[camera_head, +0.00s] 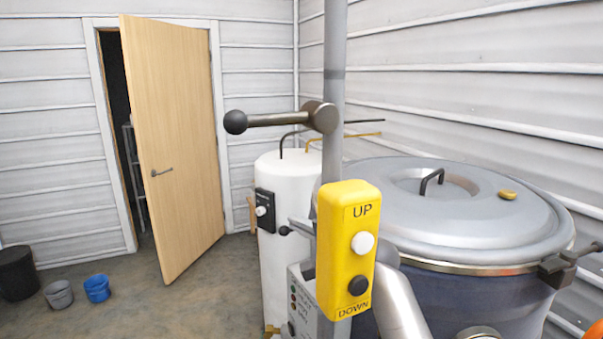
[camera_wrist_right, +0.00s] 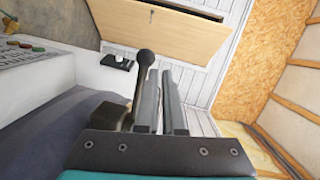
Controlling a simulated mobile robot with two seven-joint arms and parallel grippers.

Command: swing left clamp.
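The hopper (camera_head: 450,299) is a dark blue drum under a grey lid (camera_head: 470,223) with a metal rim. The left clamp's black ball handle (camera_head: 285,231) shows just left of the yellow control box, which hides the rest of that clamp. My right gripper (camera_head: 302,227) is mostly hidden there too, with a grey finger beside the handle. In the wrist view the left clamp (camera_wrist_right: 145,58) stands upright, close along the left side of my right gripper (camera_wrist_right: 161,72). Its fingers are close together with nothing seen between them. Any contact is unclear. My left gripper is out of view.
The yellow UP/DOWN box (camera_head: 345,250) stands in front, by a grey post (camera_head: 334,90) with a ball-ended lever (camera_head: 265,120). A white tank (camera_head: 283,185) is behind. The right clamp (camera_head: 557,269) is at the rim. Floor lies open by the door (camera_head: 175,145).

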